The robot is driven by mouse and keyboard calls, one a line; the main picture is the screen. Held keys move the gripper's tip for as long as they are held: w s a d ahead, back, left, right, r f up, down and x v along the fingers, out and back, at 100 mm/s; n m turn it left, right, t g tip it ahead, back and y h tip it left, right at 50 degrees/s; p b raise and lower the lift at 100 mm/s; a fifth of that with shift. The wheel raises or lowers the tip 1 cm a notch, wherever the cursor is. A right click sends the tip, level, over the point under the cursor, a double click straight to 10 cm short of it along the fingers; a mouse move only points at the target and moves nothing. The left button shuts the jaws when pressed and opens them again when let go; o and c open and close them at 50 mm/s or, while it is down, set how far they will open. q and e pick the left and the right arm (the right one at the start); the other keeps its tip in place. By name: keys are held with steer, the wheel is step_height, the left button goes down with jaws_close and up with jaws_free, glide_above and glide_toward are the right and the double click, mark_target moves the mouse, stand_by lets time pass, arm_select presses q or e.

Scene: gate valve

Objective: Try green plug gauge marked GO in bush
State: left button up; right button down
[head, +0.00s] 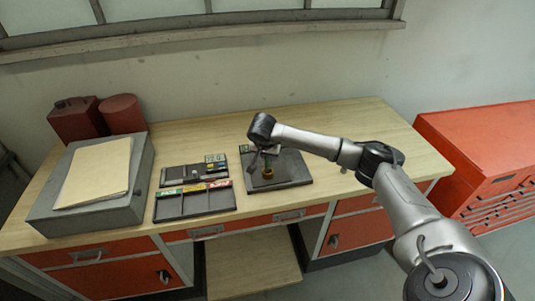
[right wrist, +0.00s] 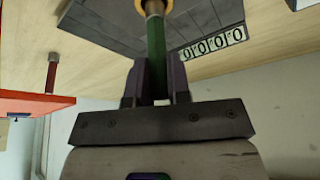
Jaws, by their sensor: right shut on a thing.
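My right gripper (head: 256,157) is over the dark plate (head: 292,168) on the bench, close to the brass bush (head: 268,174). In the right wrist view the gripper (right wrist: 158,72) is shut on the green plug gauge (right wrist: 157,45), with a dark finger on each side of its green handle. The gauge's far end meets the brass ring of the bush (right wrist: 141,5) at the top edge of the picture. How far it is inside the bush I cannot tell. The GO marking is not readable. My left gripper is not in view.
A dark compartment tray (head: 196,214) with coloured labels lies left of the plate, with a smaller tray (head: 180,180) behind it. A grey box (head: 120,185) with a folder and red containers (head: 78,122) stand at the left. The bench's right side is mostly clear. A red cabinet (head: 470,150) stands beyond.

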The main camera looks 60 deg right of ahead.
steer(key=shift+r+p, duration=0.4)
steer(key=shift+r, duration=0.2)
steer(key=shift+r+p, duration=0.6)
steer(key=shift+r, duration=0.15)
steer(key=shift+r+p, duration=1.35)
steer(key=shift+r, duration=0.4)
steer(key=shift+f, duration=0.1)
